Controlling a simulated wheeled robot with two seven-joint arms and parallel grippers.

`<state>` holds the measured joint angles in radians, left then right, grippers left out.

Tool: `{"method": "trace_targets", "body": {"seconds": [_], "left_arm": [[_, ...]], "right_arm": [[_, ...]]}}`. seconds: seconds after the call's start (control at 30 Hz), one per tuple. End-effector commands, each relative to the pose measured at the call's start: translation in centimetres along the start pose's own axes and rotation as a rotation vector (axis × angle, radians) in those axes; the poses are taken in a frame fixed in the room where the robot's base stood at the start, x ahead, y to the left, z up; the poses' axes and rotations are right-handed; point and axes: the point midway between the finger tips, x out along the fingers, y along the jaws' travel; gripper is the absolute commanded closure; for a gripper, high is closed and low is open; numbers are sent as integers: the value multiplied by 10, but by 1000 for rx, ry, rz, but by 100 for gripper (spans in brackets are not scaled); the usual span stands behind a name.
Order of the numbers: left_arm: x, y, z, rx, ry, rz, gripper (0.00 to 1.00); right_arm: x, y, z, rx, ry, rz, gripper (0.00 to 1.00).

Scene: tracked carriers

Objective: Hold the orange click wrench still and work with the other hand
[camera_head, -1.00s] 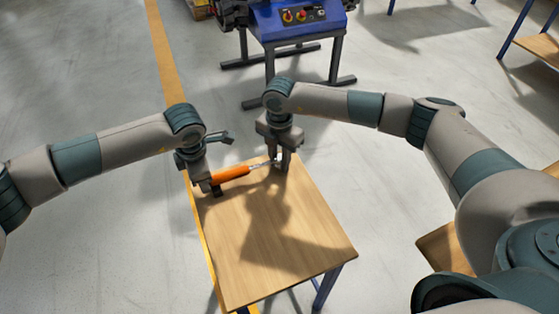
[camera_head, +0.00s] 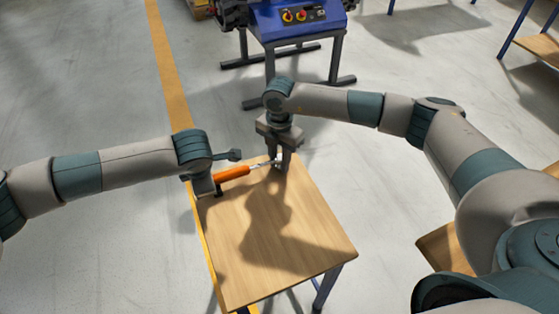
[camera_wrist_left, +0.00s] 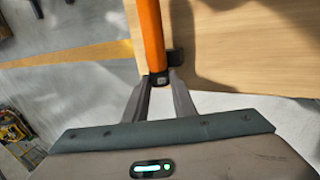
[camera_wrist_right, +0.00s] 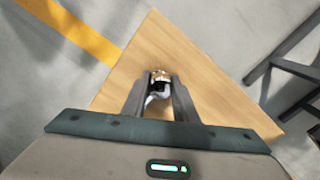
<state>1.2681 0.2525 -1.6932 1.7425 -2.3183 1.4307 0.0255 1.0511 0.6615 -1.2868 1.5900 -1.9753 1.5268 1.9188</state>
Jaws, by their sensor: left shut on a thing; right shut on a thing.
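The orange click wrench (camera_head: 232,173) lies along the far left edge of the small wooden table, its handle to the left and its silver shaft to the right. My left gripper (camera_wrist_left: 161,80) is shut on the dark end of the handle; the handle also shows in the left wrist view (camera_wrist_left: 151,30). My right gripper (camera_head: 278,160) points down at the table's far edge, at the wrench's head end. In the right wrist view its fingers are shut on a small silver and brass-coloured piece (camera_wrist_right: 159,82). Whether this piece is the wrench's head or a separate part, I cannot tell.
The wooden tabletop (camera_head: 285,250) is otherwise bare, with arm shadows on it. A blue machine stand (camera_head: 290,22) with buttons stands beyond it. A yellow floor line (camera_head: 165,60) runs at the left. Another wooden top (camera_head: 437,250) lies at the right.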

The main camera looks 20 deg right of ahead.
Motion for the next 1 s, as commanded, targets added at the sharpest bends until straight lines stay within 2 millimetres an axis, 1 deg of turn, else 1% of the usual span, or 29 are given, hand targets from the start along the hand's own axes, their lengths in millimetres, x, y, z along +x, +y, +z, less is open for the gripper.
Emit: {"method": "trace_targets", "body": {"seconds": [0.4, 0.7, 0.73, 0.77, 1.0], "left_arm": [[0, -5, 0, 1, 1, 197, 94], [0, -5, 0, -1, 0, 216, 94], [0, -5, 0, -1, 0, 216, 69], [0, -5, 0, -1, 0, 215, 67], [0, -5, 0, -1, 0, 214, 67]], "right_arm": [[0, -1, 0, 0, -1, -2, 100], [0, -1, 0, 0, -1, -2, 100], [0, -1, 0, 0, -1, -2, 100], [0, -1, 0, 0, -1, -2, 100], [0, -1, 0, 0, -1, -2, 100]]}}
